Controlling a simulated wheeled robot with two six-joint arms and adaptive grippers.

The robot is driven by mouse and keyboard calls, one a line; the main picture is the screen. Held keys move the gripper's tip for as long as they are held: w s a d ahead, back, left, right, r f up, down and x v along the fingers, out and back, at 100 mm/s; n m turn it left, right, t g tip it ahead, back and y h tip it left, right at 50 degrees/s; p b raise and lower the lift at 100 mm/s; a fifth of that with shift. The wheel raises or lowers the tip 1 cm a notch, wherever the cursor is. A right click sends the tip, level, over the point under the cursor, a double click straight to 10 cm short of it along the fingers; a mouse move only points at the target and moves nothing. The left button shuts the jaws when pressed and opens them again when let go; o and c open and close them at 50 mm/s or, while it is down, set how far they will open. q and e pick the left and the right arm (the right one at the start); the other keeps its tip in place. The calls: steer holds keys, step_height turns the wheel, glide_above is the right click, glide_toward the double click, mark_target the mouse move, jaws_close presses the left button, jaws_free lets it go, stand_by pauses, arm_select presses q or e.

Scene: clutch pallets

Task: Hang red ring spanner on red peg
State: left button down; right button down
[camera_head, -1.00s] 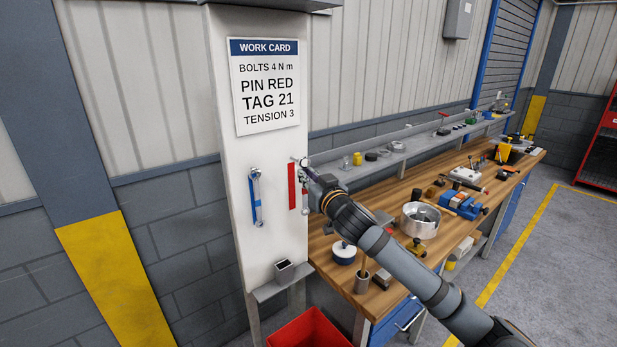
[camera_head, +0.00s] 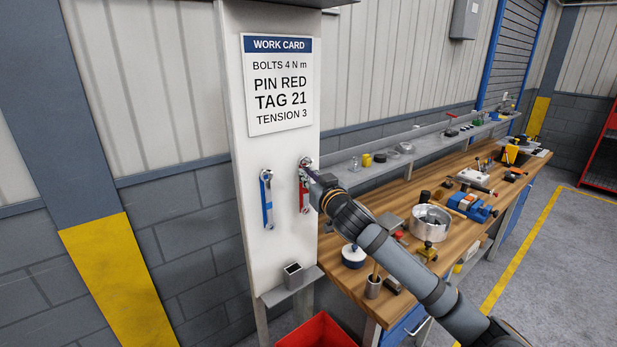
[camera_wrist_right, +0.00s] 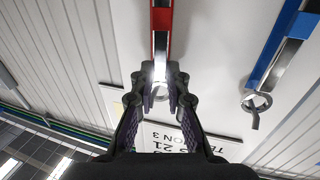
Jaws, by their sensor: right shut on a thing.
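The red ring spanner (camera_head: 304,201) hangs ring-up, roughly upright, in front of the white panel, over the panel's red strip. My right gripper (camera_head: 309,177) is shut on its upper end, just below the ring. In the right wrist view, the spanner's shank (camera_wrist_right: 162,44) runs away from my right gripper (camera_wrist_right: 161,98), and its ring shows between the fingers. The ring's top is at the red peg's place; the peg is mostly hidden, and I cannot tell whether the ring is around it. My left gripper is not in view.
A spanner with a blue strip (camera_head: 267,200) hangs on the left, also seen in the right wrist view (camera_wrist_right: 283,52). A work card (camera_head: 280,85) is above. A small grey holder (camera_head: 293,274) sits below, over a red bin (camera_head: 318,332). The cluttered workbench (camera_head: 345,278) is right.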

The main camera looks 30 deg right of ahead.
steer(key=shift+w+d+f, duration=0.2)
steer(key=shift+w+d, duration=0.05)
steer(key=shift+d, duration=0.05)
steer(key=c, duration=1.5)
jaws_free()
steer(key=shift+s+a+r, duration=0.1)
steer(key=shift+s, duration=0.05)
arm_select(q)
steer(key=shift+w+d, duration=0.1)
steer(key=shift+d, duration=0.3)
arm_select(e)
steer(key=shift+o, duration=1.2)
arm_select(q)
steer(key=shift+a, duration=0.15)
arm_select(e)
step_height(320, 180, up, 10)
steer(key=shift+f, duration=0.1)
